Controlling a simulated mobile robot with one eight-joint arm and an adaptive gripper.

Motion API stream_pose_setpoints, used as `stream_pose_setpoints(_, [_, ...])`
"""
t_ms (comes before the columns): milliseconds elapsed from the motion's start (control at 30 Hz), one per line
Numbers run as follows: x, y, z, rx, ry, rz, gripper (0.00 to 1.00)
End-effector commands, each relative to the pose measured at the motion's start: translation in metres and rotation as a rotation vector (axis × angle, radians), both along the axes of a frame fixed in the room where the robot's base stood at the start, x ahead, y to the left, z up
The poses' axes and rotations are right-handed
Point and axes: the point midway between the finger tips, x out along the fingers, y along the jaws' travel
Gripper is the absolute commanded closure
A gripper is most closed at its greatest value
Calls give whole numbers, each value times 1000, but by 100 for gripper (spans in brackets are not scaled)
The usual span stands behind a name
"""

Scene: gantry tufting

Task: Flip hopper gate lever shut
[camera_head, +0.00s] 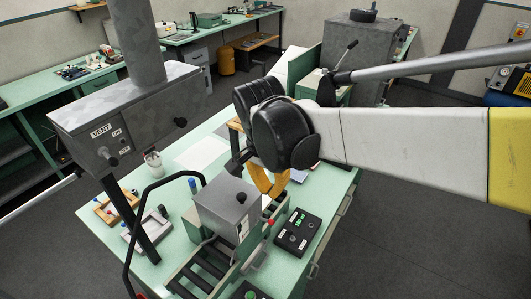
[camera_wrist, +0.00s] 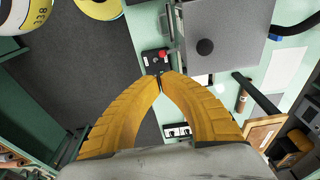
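My gripper (camera_head: 268,184) hangs over the green bench, to the upper right of a grey box with a black knob on top (camera_head: 222,212). Its orange fingers (camera_wrist: 160,77) meet at the tips in the wrist view, with nothing clear between them. A small red-tipped part (camera_head: 270,222) shows at the box's right side. A red knob (camera_wrist: 163,54) shows just beyond my fingertips in the wrist view, beside the grey box (camera_wrist: 235,30). I see no label naming the hopper gate lever, so I cannot tell for certain which part it is or its position.
A black control panel (camera_head: 297,232) lies on the bench right of the box. Dark rollers (camera_head: 208,265) run below it. A grey VENT housing (camera_head: 130,118) stands at left, with a bent black bar (camera_head: 134,225) nearby. A large grey machine (camera_head: 358,45) stands behind.

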Motion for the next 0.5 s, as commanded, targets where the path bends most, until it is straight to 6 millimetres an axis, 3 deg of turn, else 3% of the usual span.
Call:
stream_pose_setpoints(267, [3, -2, -19, 1, -1, -1, 100])
stream_pose_setpoints(500, [9, -7, -70, 1, -1, -1, 100])
